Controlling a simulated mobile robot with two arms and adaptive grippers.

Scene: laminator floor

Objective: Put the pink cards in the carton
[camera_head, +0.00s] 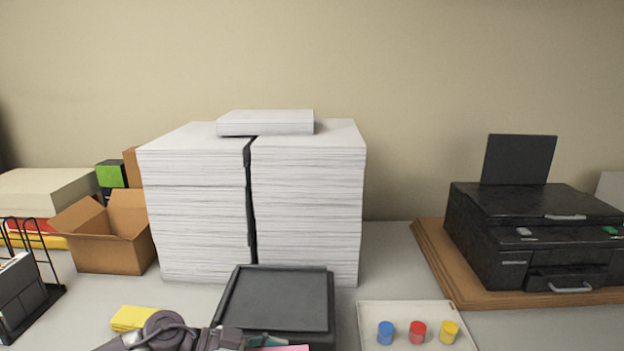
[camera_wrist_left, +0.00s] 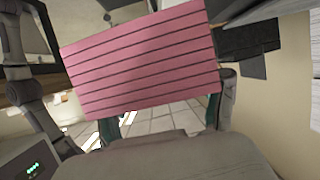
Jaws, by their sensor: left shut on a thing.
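The pink cards (camera_wrist_left: 140,62) fill the upper middle of the left wrist view as a flat pink stack with dark lines across it. My left gripper (camera_wrist_left: 163,115) is shut on them, one finger at each side. In the head view a sliver of the pink cards (camera_head: 282,348) shows at the bottom edge, beside my left gripper (camera_head: 255,342), in front of a black tray-like device. The carton (camera_head: 108,253) is an open brown box with its flaps spread, at the left, behind and apart from the gripper. Its inside is mostly hidden. My right gripper is not in view.
Tall white paper stacks (camera_head: 305,210) stand right of the carton. The black device (camera_head: 278,300) is before them. Yellow cards (camera_head: 134,318) lie in front of the carton. A black wire rack (camera_head: 50,290) stands left. A white tray (camera_head: 400,310) with coloured pots and a black printer (camera_head: 530,235) are right.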

